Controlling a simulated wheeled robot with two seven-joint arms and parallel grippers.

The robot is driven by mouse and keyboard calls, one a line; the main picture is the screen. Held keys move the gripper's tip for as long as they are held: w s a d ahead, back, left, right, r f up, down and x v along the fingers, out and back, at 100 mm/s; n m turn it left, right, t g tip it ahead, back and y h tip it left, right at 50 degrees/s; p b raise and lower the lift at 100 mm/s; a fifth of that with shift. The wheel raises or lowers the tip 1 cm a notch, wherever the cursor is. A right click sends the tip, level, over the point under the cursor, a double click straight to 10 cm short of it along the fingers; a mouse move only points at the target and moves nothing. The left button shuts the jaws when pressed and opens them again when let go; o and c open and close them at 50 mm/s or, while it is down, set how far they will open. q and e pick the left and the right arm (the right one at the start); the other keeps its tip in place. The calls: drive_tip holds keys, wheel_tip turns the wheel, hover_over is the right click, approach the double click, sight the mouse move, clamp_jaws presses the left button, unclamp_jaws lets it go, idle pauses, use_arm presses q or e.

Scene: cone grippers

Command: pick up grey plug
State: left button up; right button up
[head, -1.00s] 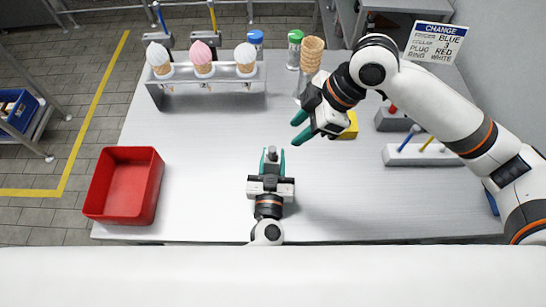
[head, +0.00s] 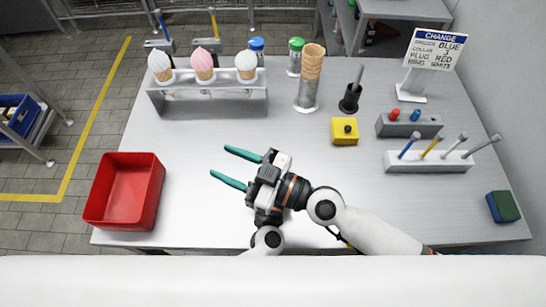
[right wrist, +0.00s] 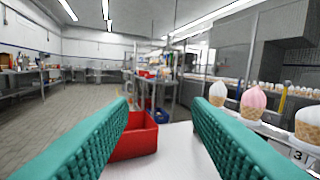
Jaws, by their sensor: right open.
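I cannot make out a grey plug for certain. A grey block (head: 425,131) at the right of the table holds a red plug (head: 393,114) and a blue plug (head: 415,115). My right gripper (head: 227,165) is open and empty above the table's front middle, its teal fingers pointing left. It also shows open in the right wrist view (right wrist: 160,112).
A red bin (head: 112,220) stands at the front left. A rack (head: 210,101) with several ice-cream cones, a cone stack (head: 313,62), a yellow block (head: 344,138), a white tool holder (head: 428,162) and a sponge (head: 503,207) stand around. The table's middle is clear.

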drive_tip(key=s+d+f+m+t+h, duration=0.4)
drive_tip(key=d+f+m+t+h, duration=0.3)
drive_tip(key=d+m+t+h, duration=0.45)
drive_tip(key=w+a+h, duration=0.1)
drive_tip(key=w, duration=0.3)
drive_tip(key=w+a, duration=0.1)
drive_tip(key=w, duration=0.2)
drive_tip(key=w+a+g+h, duration=0.1)
drive_tip(key=w+a, duration=0.1)
drive_tip(key=w, duration=0.2)
drive_tip(key=shift+w+m+h, duration=0.3)
drive_tip(key=shift+m+h, duration=0.05)
drive_tip(key=shift+c, duration=0.3)
clamp_jaws()
